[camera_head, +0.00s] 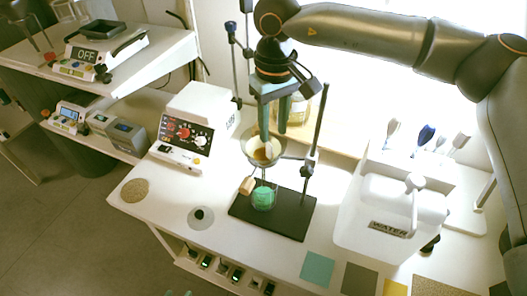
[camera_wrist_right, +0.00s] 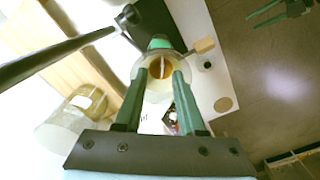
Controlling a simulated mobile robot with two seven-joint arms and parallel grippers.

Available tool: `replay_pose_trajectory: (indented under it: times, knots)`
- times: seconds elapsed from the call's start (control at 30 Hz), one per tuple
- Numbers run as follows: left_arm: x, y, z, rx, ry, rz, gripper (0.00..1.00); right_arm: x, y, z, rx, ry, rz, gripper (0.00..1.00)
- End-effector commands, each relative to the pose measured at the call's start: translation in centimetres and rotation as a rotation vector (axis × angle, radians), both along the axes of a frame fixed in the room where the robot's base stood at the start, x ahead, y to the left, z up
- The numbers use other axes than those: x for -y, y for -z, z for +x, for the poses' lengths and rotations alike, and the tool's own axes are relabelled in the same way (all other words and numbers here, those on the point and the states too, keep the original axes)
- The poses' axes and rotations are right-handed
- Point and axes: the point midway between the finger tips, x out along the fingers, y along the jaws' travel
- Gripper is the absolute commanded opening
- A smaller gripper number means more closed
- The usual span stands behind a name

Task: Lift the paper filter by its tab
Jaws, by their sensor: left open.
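The paper filter (camera_head: 259,154) sits in a clear funnel (camera_head: 280,159) on a stand, with brownish contents inside. A small pale piece, possibly its tab (camera_head: 268,148), stands up in it. In the right wrist view the filter (camera_wrist_right: 155,70) shows as a tan disc with a pale strip (camera_wrist_right: 162,67) across it. My right gripper (camera_head: 274,133) points down over the funnel, its fingers apart with the strip between them in the wrist view (camera_wrist_right: 159,76). Contact is not visible. My left gripper (camera_head: 179,294) barely shows at the bottom edge; in the wrist view it is open (camera_wrist_right: 280,12).
A flask with green liquid (camera_head: 263,198) stands below the funnel on a black base (camera_head: 295,215), beside a metal rod (camera_head: 319,130). A white control unit (camera_head: 190,130) is left, a white WATER tank (camera_head: 385,215) right. The front of the table holds flat coloured squares.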

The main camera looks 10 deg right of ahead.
Motion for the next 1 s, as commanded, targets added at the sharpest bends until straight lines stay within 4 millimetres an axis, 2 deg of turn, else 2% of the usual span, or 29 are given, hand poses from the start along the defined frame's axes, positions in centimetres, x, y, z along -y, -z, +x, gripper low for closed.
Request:
replay_pose_trajectory:
  times: [0.4, 0.67, 1.0]
  knots:
    - [0.0, -1.5, 0.3, 0.005, 0.000, 0.000, 0.50, -0.6, 4.9, 0.4, -0.001, 0.001, 0.000, 0.39]
    - [0.0, -1.5, 0.3, 0.006, 0.001, 0.000, 0.50, -0.6, 5.3, 0.4, 0.000, 0.001, 0.000, 0.39]
    - [0.0, -1.5, 0.3, 0.007, 0.001, 0.000, 0.50, -0.6, 5.3, 0.4, 0.000, 0.001, 0.000, 0.02]
